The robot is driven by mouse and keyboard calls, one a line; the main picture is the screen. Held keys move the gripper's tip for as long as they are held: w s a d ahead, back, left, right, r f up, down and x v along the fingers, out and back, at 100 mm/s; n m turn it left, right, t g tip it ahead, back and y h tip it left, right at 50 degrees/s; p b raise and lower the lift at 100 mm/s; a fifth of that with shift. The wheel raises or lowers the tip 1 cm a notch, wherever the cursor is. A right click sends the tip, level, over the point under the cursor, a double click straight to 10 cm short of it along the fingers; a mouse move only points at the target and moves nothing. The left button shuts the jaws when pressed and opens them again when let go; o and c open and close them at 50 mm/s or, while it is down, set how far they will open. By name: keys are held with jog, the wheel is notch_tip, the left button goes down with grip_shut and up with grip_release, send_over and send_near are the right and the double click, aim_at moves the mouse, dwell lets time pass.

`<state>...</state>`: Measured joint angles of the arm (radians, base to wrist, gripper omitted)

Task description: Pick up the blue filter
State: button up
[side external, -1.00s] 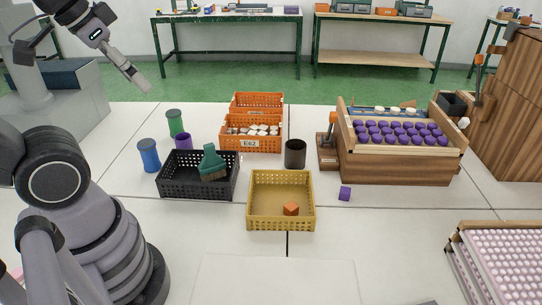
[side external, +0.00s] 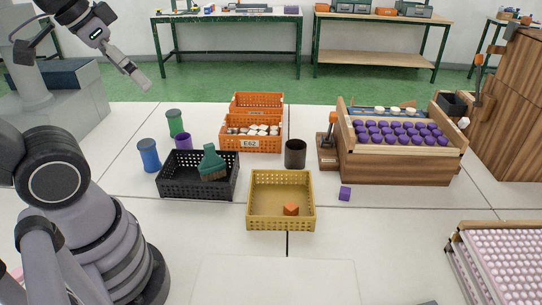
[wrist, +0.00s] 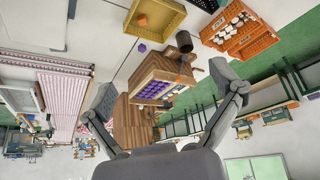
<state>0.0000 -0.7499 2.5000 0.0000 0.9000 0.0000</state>
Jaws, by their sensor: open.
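The blue filter (side external: 149,156) is a small blue cylinder standing upright on the white table in the side view, left of the black crate. It is not visible in the wrist view. My gripper (side external: 139,80) is in the upper left of the side view, raised above the table and apart from the filter. In the wrist view my gripper (wrist: 164,84) shows its two fingers spread wide with nothing between them.
A green cylinder (side external: 175,123) and a purple one (side external: 183,142) stand near the filter. A yellow crate (side external: 253,207), orange crates (side external: 229,141) and a dark cup (side external: 295,154) stand farther right.

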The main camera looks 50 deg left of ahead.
aim_at(147, 148)
jog(key=w+a+f+m+g+y, duration=0.6)
jog(key=w+a+f+g+y, duration=0.35)
jog(key=a+f, duration=0.6)
jog(key=w+a+f+m+g+y, duration=0.1)
jog(key=w+a+f+m, duration=0.1)
jog(key=a+f+m, duration=0.35)
jog(key=w+a+f+m+g+y, duration=0.1)
jog(key=w+a+f+m+y, duration=0.15)
jog(key=f, duration=0.65)
jog(key=shift+n+t, duration=0.25)
jog(key=shift+n, duration=0.05)
jog(key=x, duration=0.8)
jog(key=shift+s+f, duration=0.3)
jog(key=shift+s, duration=0.2)
jog(key=shift+x, duration=3.05)
jog(key=c, duration=1.3)
